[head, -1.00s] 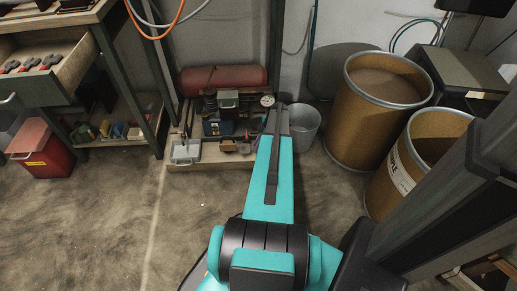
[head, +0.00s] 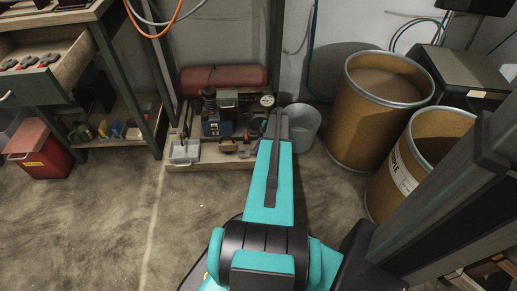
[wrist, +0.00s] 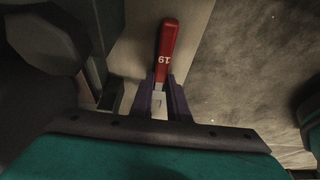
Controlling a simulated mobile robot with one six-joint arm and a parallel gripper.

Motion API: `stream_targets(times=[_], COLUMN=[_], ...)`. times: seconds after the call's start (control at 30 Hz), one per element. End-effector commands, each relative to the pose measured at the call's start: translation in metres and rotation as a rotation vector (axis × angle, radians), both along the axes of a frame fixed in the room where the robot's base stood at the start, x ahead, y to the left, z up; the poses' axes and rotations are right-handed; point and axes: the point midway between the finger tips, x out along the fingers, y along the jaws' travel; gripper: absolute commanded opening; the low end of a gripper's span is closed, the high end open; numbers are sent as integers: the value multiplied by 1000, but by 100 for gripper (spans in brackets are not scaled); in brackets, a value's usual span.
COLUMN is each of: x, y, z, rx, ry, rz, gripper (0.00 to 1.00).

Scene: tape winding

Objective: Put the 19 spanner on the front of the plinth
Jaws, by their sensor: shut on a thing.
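The 19 spanner (wrist: 167,45) shows in the wrist view as a red handle marked 19, with a pale part between the jaws. My gripper (wrist: 161,84) is shut on it, and the red handle sticks out beyond the fingertips. The plinth (head: 215,160) is a low wooden platform against the wall in the head view. My arm reaches toward its right end. In the head view my arm hides the spanner and fingertips. Behind the spanner in the wrist view is a pale flat surface beside the grey floor; I cannot tell the gap to it.
On the plinth stand a grey bin (head: 185,151), a red cylinder (head: 222,79), a dial gauge (head: 267,100) and other tools. A grey bucket (head: 301,127) is close to my arm's right. Brown drums (head: 377,115) stand further right. The floor (head: 95,220) at left is clear.

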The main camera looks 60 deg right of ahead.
Motion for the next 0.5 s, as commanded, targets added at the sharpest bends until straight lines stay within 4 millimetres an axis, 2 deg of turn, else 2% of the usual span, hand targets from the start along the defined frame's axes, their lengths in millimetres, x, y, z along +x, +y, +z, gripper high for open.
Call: stream_targets(times=[0.23, 0.27, 0.33, 0.37, 0.5], x=[0, 0, 0, 0, 0], y=[0, 0, 0, 0, 0], z=[-3, -3, -2, -2, -2], rx=[0, 0, 0, 0, 0], ry=[0, 0, 0, 0, 0], rz=[1, 1, 1, 1, 1], gripper=[0, 18, 30, 34, 34])
